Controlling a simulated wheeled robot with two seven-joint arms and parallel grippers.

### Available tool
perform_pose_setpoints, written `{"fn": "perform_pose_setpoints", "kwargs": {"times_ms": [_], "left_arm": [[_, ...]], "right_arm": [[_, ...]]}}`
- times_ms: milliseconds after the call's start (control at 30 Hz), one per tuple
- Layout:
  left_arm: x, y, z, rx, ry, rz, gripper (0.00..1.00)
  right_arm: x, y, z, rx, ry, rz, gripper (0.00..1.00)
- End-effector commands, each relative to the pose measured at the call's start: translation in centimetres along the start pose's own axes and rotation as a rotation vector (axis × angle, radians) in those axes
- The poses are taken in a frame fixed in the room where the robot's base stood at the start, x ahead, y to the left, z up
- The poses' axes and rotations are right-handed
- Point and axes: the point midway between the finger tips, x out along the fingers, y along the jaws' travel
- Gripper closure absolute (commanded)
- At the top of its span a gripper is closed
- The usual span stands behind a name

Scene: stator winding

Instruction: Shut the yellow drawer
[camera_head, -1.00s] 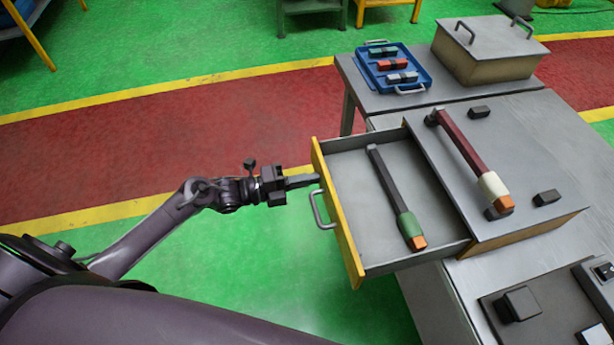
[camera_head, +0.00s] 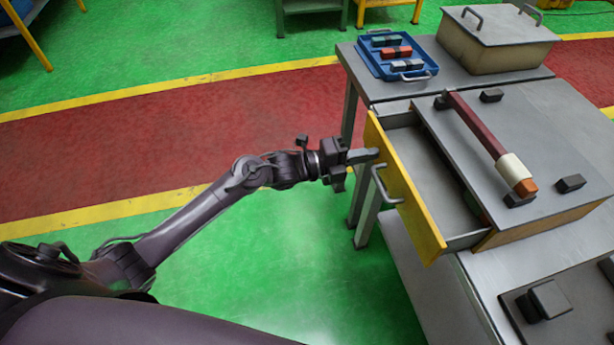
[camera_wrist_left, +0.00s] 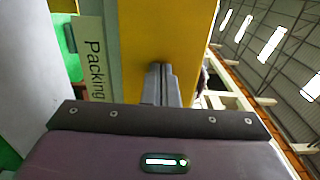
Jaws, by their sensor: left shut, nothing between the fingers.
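The yellow drawer (camera_head: 405,190) is partly open, its front standing out to the left of the grey cabinet (camera_head: 540,130). It has a grey metal handle (camera_head: 382,186) on its front. Part of its grey inside shows, with a bit of a green thing at the cabinet's edge. My left gripper (camera_head: 372,155) is shut and empty, its fingertips at the yellow front above the handle. In the left wrist view the shut fingers (camera_wrist_left: 161,84) point at the yellow front (camera_wrist_left: 165,35) and seem to touch it. My right gripper is not in view.
A tool with a dark red shaft (camera_head: 475,125) lies on holders on the cabinet top. A blue tray (camera_head: 425,73) and a lidded metal box (camera_head: 495,45) stand behind on the table. The green floor left of the drawer is clear.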

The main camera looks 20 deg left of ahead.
Motion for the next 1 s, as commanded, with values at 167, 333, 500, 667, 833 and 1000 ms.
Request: {"fn": "perform_pose_setpoints", "kwargs": {"times_ms": [167, 333, 500, 667, 833, 1000], "left_arm": [[4.5, 0.6, 0.0, 0.002, 0.001, -0.004, 1.0], [7.4, 0.5, 0.0, 0.001, 0.0, -0.002, 1.0], [9.3, 0.3, 0.0, 0.001, 0.0, 0.0, 1.0], [10.1, 0.1, 0.1, 0.0, -0.001, 0.001, 1.0], [10.3, -0.1, 0.0, 0.0, -0.001, -0.002, 1.0], [10.3, -0.3, 0.0, 0.0, -0.002, -0.005, 1.0]], "right_arm": [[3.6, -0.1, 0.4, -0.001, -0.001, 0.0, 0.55], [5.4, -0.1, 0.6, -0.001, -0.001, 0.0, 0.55], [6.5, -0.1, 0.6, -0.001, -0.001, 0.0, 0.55], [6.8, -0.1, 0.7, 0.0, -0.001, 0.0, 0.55], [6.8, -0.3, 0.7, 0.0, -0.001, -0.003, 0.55], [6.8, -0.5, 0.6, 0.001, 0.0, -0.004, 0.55]]}}
